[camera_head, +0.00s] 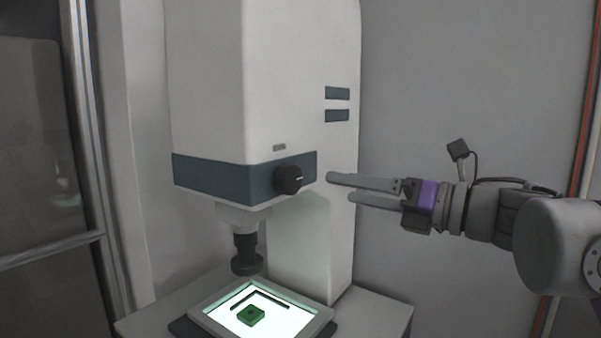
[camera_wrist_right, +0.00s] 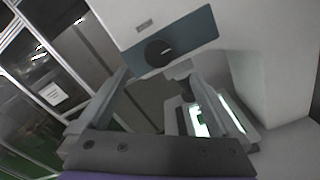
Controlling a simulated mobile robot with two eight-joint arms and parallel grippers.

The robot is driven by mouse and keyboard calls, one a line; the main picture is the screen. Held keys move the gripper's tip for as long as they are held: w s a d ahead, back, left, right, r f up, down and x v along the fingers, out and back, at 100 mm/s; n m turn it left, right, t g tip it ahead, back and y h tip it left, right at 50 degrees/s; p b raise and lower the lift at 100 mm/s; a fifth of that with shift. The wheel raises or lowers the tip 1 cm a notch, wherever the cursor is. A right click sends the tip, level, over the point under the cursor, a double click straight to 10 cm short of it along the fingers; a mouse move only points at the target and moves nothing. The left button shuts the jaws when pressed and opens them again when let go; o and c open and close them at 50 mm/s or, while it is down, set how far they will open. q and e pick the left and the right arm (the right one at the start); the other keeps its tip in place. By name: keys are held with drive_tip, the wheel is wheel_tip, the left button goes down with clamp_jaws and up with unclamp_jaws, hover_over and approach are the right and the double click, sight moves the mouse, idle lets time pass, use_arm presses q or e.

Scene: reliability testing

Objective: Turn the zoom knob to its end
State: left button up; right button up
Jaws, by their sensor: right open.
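The zoom knob (camera_head: 288,180) is a round black knob with a small white mark, on the blue-grey band of a large white measuring machine (camera_head: 210,80). The knob also shows in the right wrist view (camera_wrist_right: 158,52), ahead of the fingers. My right gripper (camera_head: 328,187) comes in from the right, with its two grey fingers pointing left toward the knob. It is open and empty, and its fingertips are a short way right of the knob, not touching it. In the right wrist view its fingers (camera_wrist_right: 148,95) stand apart. My left gripper is not in view.
The machine stands on a grey table (camera_head: 385,315). A glass door frame is at the left.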

sight(294, 180)
drive_tip(key=x, duration=1.1)
drive_tip(key=shift+s+a+p, duration=0.1)
drive_tip(key=shift+s+p, duration=0.1)
drive_tip(key=shift+p, duration=0.2)
drive_tip(key=c, duration=1.4)
